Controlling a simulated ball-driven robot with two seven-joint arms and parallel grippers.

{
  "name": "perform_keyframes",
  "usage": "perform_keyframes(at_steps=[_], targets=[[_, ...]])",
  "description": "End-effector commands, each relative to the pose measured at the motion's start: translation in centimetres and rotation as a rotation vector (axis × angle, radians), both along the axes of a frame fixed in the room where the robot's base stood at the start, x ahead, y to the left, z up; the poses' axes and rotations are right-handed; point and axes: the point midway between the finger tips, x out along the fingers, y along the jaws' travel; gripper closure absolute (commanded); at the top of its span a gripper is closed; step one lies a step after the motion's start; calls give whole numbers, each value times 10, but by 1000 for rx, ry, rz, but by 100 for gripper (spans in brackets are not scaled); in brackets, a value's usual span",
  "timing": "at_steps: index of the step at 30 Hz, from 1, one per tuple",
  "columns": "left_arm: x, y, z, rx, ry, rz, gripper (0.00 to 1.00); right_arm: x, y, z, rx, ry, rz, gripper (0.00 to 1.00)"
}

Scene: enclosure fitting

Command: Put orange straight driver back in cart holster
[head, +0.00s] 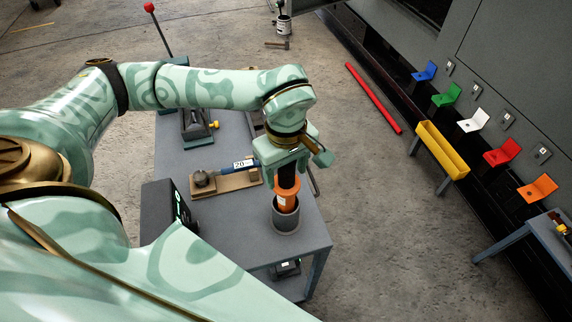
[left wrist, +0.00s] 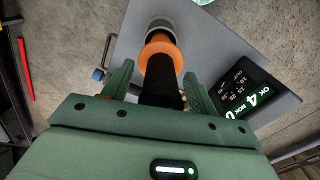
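The orange straight driver (head: 285,195), with a black body and orange collar, stands nearly upright with its lower end inside the grey holster cup (head: 286,220) at the cart's near right corner. In the left wrist view the driver (left wrist: 160,85) runs between the fingers, its orange collar beyond them at the cup (left wrist: 163,24). My left gripper (head: 287,168) is directly above the cup, its fingers on either side of the black body. Whether they press on it cannot be told. The driver's tip is hidden in the cup. My right gripper is not in view.
The grey cart top (head: 225,140) also carries a wooden fixture (head: 232,183) with a blue-handled tool, a vise (head: 196,124) and a black display box (head: 165,208). A yellow trough (head: 441,150) and coloured brackets line the wall at right.

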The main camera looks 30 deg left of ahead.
Motion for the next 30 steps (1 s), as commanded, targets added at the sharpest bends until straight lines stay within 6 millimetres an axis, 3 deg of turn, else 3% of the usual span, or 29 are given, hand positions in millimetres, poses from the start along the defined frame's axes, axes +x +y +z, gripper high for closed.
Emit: perform_keyframes(at_steps=[7, 11, 24, 30], targets=[[-1, 0, 0, 1, 3, 0, 42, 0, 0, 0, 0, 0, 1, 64], [0, 0, 14, 1, 0, 0, 42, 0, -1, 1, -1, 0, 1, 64], [0, 0, 127, 1, -5, 0, 42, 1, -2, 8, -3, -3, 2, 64], [0, 0, 156, 0, -1, 0, 42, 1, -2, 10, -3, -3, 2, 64]])
